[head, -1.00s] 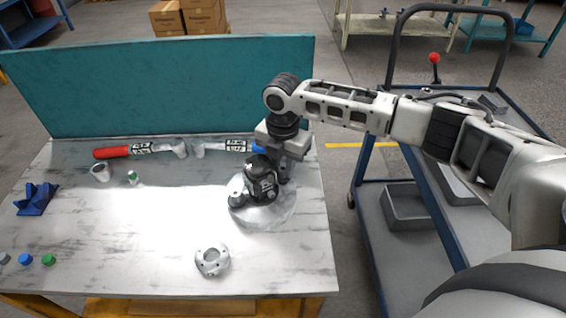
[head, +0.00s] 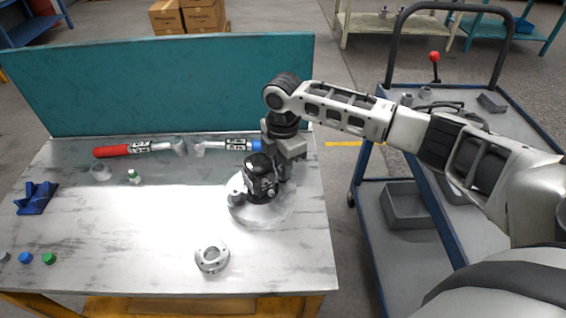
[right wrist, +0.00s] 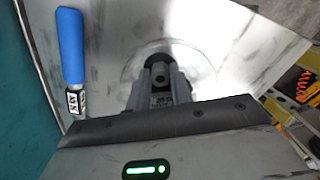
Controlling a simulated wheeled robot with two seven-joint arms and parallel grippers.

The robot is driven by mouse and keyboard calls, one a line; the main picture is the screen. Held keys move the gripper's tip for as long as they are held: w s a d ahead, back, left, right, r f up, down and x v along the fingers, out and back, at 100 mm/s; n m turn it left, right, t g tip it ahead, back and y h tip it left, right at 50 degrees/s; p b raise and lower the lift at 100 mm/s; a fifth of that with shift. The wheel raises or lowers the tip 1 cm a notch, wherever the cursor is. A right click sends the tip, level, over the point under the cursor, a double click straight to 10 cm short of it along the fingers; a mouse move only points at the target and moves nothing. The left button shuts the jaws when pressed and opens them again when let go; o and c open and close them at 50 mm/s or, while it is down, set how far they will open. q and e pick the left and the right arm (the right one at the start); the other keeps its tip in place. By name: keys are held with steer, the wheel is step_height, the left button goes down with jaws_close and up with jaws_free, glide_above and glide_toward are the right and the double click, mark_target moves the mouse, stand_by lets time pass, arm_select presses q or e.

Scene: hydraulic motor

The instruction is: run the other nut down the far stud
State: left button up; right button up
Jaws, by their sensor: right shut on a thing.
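The dark motor (head: 260,176) stands upright on a round clear-looking plate (head: 262,214) on the bench. My right gripper (head: 284,178) points down at the motor's far right side. In the right wrist view its fingers (right wrist: 160,92) are closed around a small grey piece, which looks like the nut (right wrist: 160,70). The far stud is hidden by the gripper and motor, so I cannot tell how far down the nut sits. My left gripper is not in view.
A red-handled wrench (head: 138,150) and a blue-handled wrench (head: 226,145) lie at the back, before the teal panel (head: 165,85). A grey ring (head: 211,258) lies in front. A blue block (head: 36,198) and small caps (head: 26,257) are left. A cart (head: 470,240) stands right.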

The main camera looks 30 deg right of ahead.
steer(key=m, duration=0.5)
steer(key=shift+f, duration=0.2)
steer(key=o, duration=0.6)
steer(key=shift+o, duration=0.2)
steer(key=shift+r, duration=0.25)
steer(key=shift+r, duration=0.3)
steer(key=n, duration=1)
